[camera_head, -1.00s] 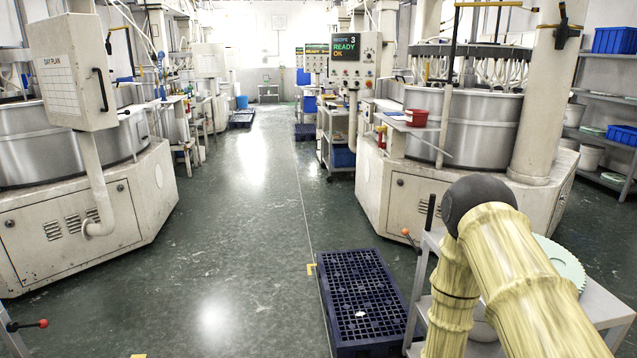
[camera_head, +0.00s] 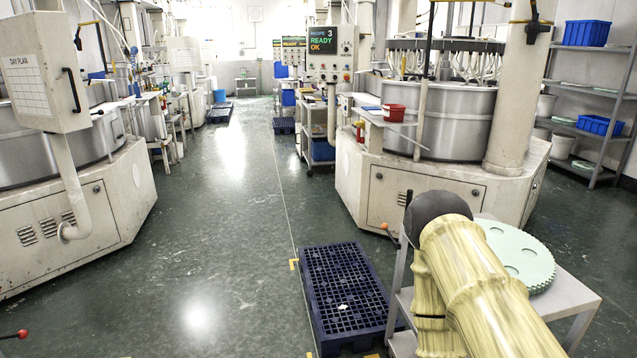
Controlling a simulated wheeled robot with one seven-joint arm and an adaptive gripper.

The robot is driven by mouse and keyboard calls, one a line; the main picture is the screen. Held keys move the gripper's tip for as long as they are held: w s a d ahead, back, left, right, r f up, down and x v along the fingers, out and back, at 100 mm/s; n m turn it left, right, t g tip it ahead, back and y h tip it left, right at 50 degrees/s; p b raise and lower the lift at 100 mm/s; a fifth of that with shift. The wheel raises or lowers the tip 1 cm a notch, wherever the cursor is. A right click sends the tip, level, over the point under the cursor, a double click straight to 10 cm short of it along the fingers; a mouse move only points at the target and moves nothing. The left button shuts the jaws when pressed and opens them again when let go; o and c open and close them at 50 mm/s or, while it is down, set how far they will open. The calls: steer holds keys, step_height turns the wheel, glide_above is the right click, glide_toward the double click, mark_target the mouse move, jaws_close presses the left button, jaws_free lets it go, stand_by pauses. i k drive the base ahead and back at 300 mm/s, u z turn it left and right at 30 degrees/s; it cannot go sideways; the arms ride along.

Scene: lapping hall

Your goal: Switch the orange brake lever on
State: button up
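A small orange knob (camera_head: 385,227), which looks like the end of the orange brake lever, shows at the left side of a grey cart (camera_head: 576,296) at the lower right. It sits by the cart's upright, and its thin stem is too small to tell which way it is set. My arm stands in front of the cart and hides part of it. My gripper is not in view.
A pale green toothed disc (camera_head: 532,258) lies on the cart. A dark blue grid pallet (camera_head: 318,268) lies on the floor left of the cart. A red-knobbed handle (camera_head: 23,334) is at the lower left.

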mark_target(384, 226)
steer(key=z, duration=1)
steer(key=k, duration=0.65)
steer(key=u, duration=0.95)
steer(key=i, duration=0.8)
steer(key=u, duration=0.5)
steer(key=i, duration=0.65)
steer(key=z, duration=0.9)
steer(key=i, duration=0.4)
steer(key=z, duration=0.5)
